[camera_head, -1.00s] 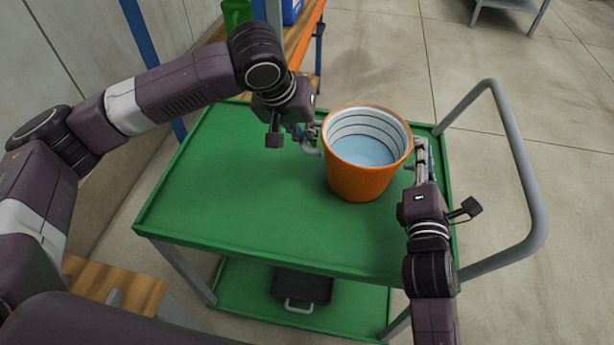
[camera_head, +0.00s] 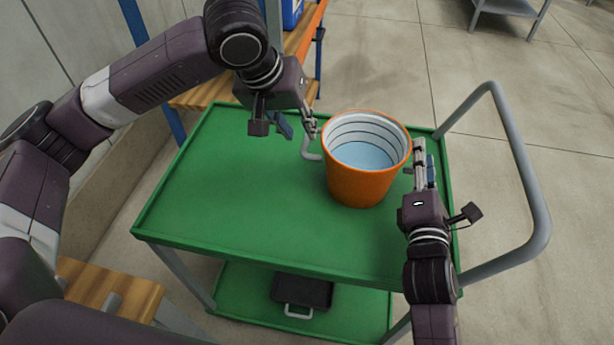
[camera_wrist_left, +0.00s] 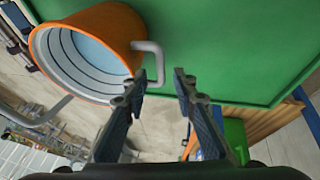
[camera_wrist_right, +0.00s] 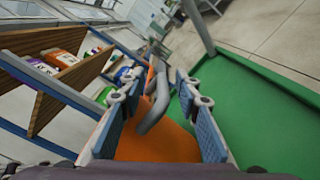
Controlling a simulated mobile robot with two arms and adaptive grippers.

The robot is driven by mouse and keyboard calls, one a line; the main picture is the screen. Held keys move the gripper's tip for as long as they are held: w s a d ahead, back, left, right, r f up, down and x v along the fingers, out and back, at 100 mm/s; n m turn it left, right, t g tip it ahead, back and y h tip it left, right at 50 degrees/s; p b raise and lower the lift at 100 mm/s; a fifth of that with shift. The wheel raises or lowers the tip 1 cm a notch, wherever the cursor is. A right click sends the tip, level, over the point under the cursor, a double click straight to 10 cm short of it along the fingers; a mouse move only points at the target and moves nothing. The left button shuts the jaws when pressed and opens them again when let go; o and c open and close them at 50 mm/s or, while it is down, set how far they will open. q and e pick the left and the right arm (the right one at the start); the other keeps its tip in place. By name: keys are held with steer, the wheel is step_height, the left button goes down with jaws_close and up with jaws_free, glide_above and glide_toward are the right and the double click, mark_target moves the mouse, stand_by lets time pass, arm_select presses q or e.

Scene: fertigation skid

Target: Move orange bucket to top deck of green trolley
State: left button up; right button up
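The orange bucket (camera_head: 360,187) stands upright on the top deck of the green trolley (camera_head: 240,190), right of its middle. It has grey side handles, a ringed pale inside and a light blue surface within. My left gripper (camera_head: 312,125) is above the bucket's left handle (camera_head: 308,149). In the left wrist view its fingers (camera_wrist_left: 160,80) are apart and empty, with the handle (camera_wrist_left: 155,60) just beyond one fingertip. My right gripper (camera_head: 420,155) is at the bucket's right side. In the right wrist view its fingers (camera_wrist_right: 160,85) are apart, with the other handle (camera_wrist_right: 155,102) between them.
The trolley's grey push handle (camera_head: 535,200) curves at the right. A black case (camera_head: 302,290) lies on the lower deck. A wooden shelf rack (camera_head: 205,95) with blue posts stands behind left. The top deck left of the bucket is clear.

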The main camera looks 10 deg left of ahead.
arm_select(q)
steer(key=v, duration=0.5)
steer(key=shift+s+a+r, duration=0.15)
steer(key=shift+r, duration=0.2)
arm_select(e)
steer(key=s, duration=1.2)
